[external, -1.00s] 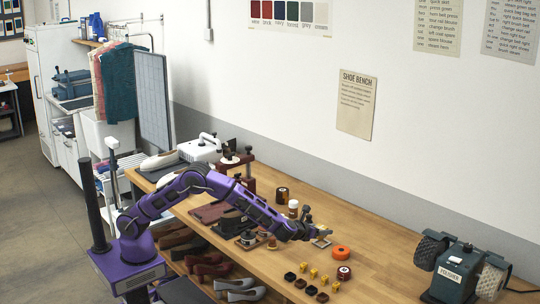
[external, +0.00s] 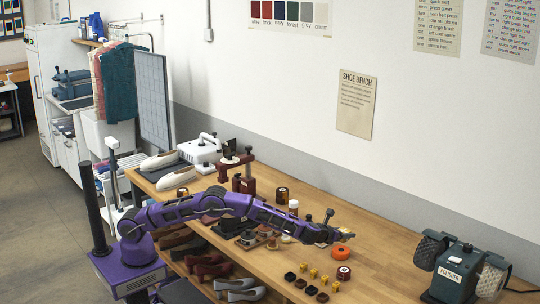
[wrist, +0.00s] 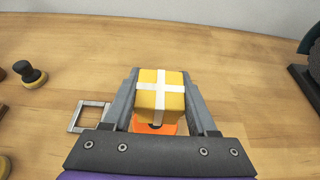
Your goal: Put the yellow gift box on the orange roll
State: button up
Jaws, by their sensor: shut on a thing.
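The yellow gift box (wrist: 149,100) with a white ribbon cross is held between the two fingers of my gripper (wrist: 163,97) in the wrist view. The orange roll (wrist: 150,128) shows partly under and behind the box there, mostly hidden by the box and gripper. In the external view my gripper (external: 338,236) is over the orange roll (external: 342,250), with a bit of yellow at its tip. Whether the box touches the roll I cannot tell.
A square metal frame (wrist: 75,117) lies on the bench left of my gripper. Several small yellow blocks and dark cups, and a dark red roll (external: 344,273), stand in front. The polisher (external: 455,272) is at the right. The bench behind the roll is clear.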

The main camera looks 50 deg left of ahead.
aim_at(343, 248)
jog(key=shift+f, duration=2.3)
jog(key=shift+f+b, duration=0.1)
jog(key=shift+b, duration=0.2)
jog(key=shift+f, duration=0.15)
jog(key=o, duration=1.3)
jog(key=shift+o, duration=0.2)
jog(key=shift+s+r, duration=0.1)
jog(key=shift+r, duration=0.2)
jog(key=v, duration=1.1)
jog(key=shift+s, duration=0.4)
jog(key=shift+r, duration=0.15)
